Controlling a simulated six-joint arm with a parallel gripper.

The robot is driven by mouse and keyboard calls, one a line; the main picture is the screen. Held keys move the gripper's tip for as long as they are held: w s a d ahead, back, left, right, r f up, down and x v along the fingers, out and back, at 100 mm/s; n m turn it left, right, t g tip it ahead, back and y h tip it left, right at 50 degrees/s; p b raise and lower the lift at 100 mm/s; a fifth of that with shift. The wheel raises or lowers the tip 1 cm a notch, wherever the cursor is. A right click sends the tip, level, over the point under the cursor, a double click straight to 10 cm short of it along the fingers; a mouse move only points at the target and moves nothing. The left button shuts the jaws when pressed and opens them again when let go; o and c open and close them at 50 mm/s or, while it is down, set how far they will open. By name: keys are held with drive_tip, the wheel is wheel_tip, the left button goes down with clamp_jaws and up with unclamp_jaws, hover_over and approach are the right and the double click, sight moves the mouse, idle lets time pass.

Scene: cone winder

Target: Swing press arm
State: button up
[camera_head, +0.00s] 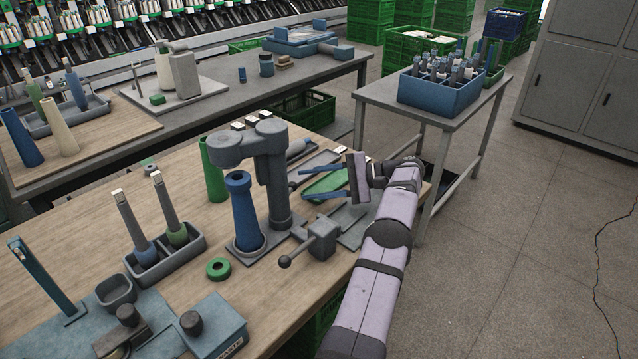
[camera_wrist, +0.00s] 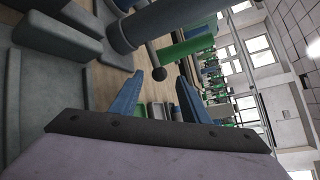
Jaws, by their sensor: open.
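The press has a grey column (camera_head: 277,185) with a swing arm (camera_head: 248,142) on top that reaches left. The arm's round end sits above a blue cone (camera_head: 244,205), which stands upright in a grey ring holder on the press base. My gripper (camera_head: 310,190) is right of the column, with two blue fingers spread apart and pointing left toward it. No object shows between the fingers. In the wrist view my open fingers (camera_wrist: 170,95) also show, with the grey press column (camera_wrist: 160,25) beyond them.
A grey block with a ball-ended lever (camera_head: 318,240) stands at the press's front right. A green tube (camera_head: 214,170) stands behind the blue cone. A green ring (camera_head: 218,268) and a tray with two tools (camera_head: 165,255) lie left. A blue crate (camera_head: 440,92) stands on the far table.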

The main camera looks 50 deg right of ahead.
drive_tip(key=shift+v, duration=0.95)
